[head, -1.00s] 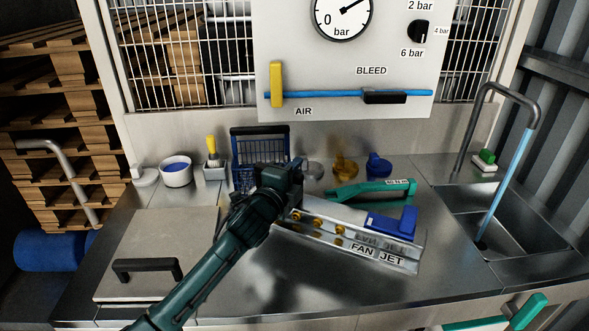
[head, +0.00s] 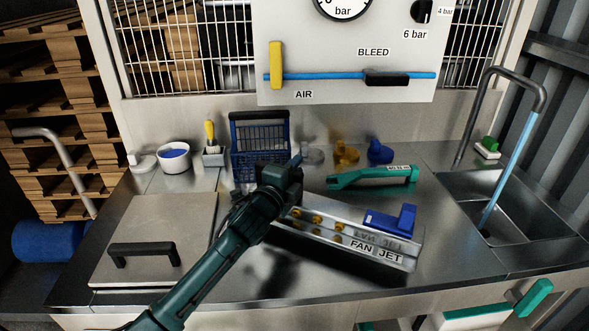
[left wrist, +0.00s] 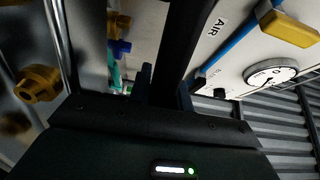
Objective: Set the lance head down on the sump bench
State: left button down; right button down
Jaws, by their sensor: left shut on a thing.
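My left gripper (head: 290,172) is shut, above the middle of the steel sump bench (head: 445,245). In the left wrist view a dark bar (left wrist: 187,45) stands out from between the finger parts (left wrist: 160,92). It seems to be the held lance head, but its shape is mostly hidden. In the head view my gripper covers it, and only a small bluish tip shows beside the fingers. A dark shadow lies on the bench below the arm. I cannot tell the gap between the held thing and the bench. My right gripper is not in view.
A steel FAN JET rack (head: 350,240) with brass fittings and a blue block (head: 390,222) stands beside my gripper. Behind are a blue basket (head: 260,150), a teal tool (head: 372,178) and coloured fittings. A lid (head: 150,225) is left; a sink (head: 500,205) is right. The bench front is clear.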

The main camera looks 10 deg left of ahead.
pick_arm(q)
jog(key=shift+r, duration=0.2)
jog(key=shift+f, duration=0.1)
jog(key=shift+f, duration=0.25)
jog(key=shift+f+b, duration=0.1)
jog(key=shift+b, duration=0.2)
jog(key=shift+f+b, duration=0.3)
jog(key=shift+f, duration=0.5)
dwell(0.4)
